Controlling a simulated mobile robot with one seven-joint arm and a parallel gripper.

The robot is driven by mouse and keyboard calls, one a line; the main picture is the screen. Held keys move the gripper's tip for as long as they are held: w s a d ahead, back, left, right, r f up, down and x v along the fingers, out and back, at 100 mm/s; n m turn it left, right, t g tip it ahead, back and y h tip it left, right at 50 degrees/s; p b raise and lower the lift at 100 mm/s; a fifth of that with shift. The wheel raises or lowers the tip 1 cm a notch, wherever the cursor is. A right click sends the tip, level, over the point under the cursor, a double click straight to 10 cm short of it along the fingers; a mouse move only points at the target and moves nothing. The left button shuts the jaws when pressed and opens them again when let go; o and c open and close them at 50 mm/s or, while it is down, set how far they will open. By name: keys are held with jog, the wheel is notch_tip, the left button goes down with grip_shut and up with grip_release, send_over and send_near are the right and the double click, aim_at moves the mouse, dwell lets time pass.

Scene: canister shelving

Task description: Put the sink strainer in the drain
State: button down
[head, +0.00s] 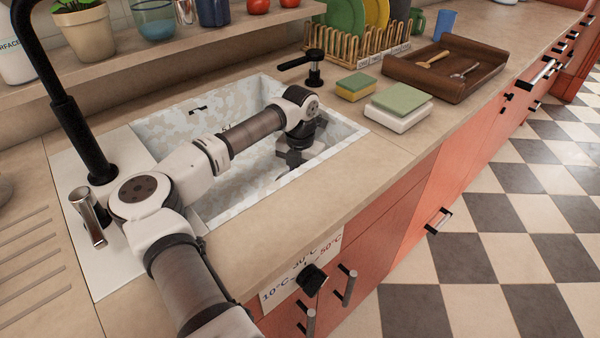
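The white, marbled sink (222,185) is set into the beige counter at the middle left. My arm reaches over it from the bottom left. My gripper (290,163) points down inside the right part of the basin, low between its walls. Its dark fingers are small and partly hidden by the wrist, so I cannot tell whether they are open, shut or holding something. I cannot make out the sink strainer. The drain is not clearly visible either; my arm covers much of the basin floor.
A black faucet (75,130) rises left of the sink, and a black dispenser-like fixture (314,68) stands behind its right corner. Sponges (356,86), a white block with a green top (400,105), a wooden tray (440,75) and a dish rack (350,45) stand on the right.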

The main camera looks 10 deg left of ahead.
dwell(0.4)
jog(key=c, duration=1.2)
grip_release()
notch_tip(320, 180, up, 14)
jog(key=b, duration=0.1)
